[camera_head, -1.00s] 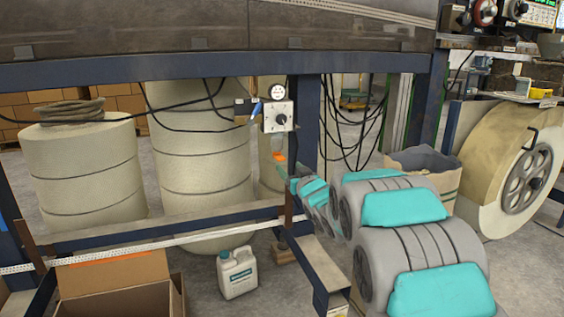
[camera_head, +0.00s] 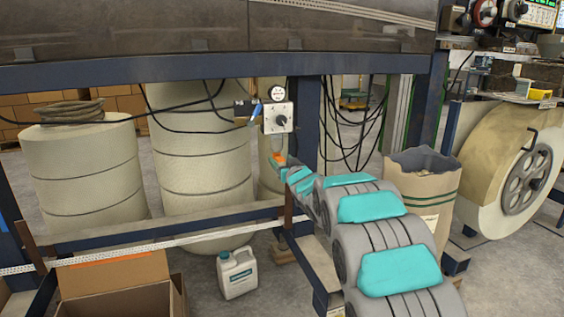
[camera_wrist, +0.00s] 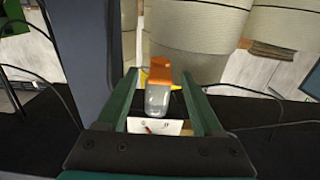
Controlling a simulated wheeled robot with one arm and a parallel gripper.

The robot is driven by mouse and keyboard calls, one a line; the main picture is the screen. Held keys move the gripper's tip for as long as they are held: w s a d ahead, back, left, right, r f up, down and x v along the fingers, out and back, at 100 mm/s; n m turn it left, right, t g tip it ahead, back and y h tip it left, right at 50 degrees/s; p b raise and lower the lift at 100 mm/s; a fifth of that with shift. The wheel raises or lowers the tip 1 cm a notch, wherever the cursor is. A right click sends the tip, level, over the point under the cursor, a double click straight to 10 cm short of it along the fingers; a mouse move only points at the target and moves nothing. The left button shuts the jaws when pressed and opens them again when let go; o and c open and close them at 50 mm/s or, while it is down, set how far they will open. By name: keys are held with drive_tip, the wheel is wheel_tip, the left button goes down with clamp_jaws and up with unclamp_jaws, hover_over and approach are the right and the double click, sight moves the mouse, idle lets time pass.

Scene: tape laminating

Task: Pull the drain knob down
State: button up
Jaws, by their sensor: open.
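The orange drain knob (camera_head: 280,158) sits at the bottom of a clear bowl (camera_head: 278,142), under the white panel (camera_head: 278,118) with a gauge and black dial. In the wrist view the orange knob (camera_wrist: 169,70) and the clear bowl (camera_wrist: 158,102) appear between the two green fingers. My gripper (camera_head: 284,168) is just below and beside the knob in the head view. Its fingers are open in the wrist view (camera_wrist: 159,76), one on each side, with visible gaps. I cannot tell how deep the knob lies between the fingertips.
A dark blue post (camera_head: 307,120) stands just right of the panel. Black cables (camera_head: 345,115) hang behind it. Large pale rolls (camera_head: 200,165) stand behind. A white jug (camera_head: 237,272), an open cardboard box (camera_head: 115,285) and a paper sack (camera_head: 425,195) are lower down.

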clamp_jaws()
idle(0.5)
idle(0.8)
